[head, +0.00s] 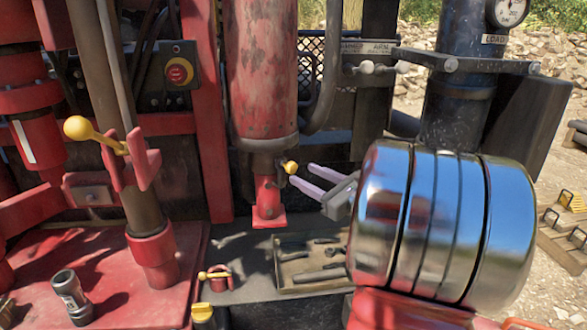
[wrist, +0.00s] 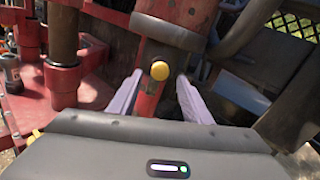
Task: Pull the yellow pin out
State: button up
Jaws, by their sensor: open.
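A pin with a round yellow knob (head: 291,167) sticks out of the red foot bracket (head: 266,192) below the big red cylinder. In the wrist view the yellow knob (wrist: 160,70) shows between the two pale fingertips, in line with the gap. My gripper (head: 302,174) is open, its fingers pointing at the knob from the right in the head view. I see no finger closed on the knob; whether a fingertip touches it I cannot tell. The pin's shaft is hidden behind the knob and inside the bracket.
Another yellow-knobbed handle (head: 78,128) sits on the red bracket at left. A small red shackle (head: 216,277) with a yellow-ended pin lies near a tool tray (head: 310,278). The red cylinder (head: 262,75) hangs just above the knob, and a dark hose (head: 325,90) curves beside it.

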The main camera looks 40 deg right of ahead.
aim_at(293, 169)
jog(key=w, duration=0.6)
jog(key=shift+w, duration=0.3)
grip_shut()
jog(key=shift+a, duration=0.1)
dwell(0.4)
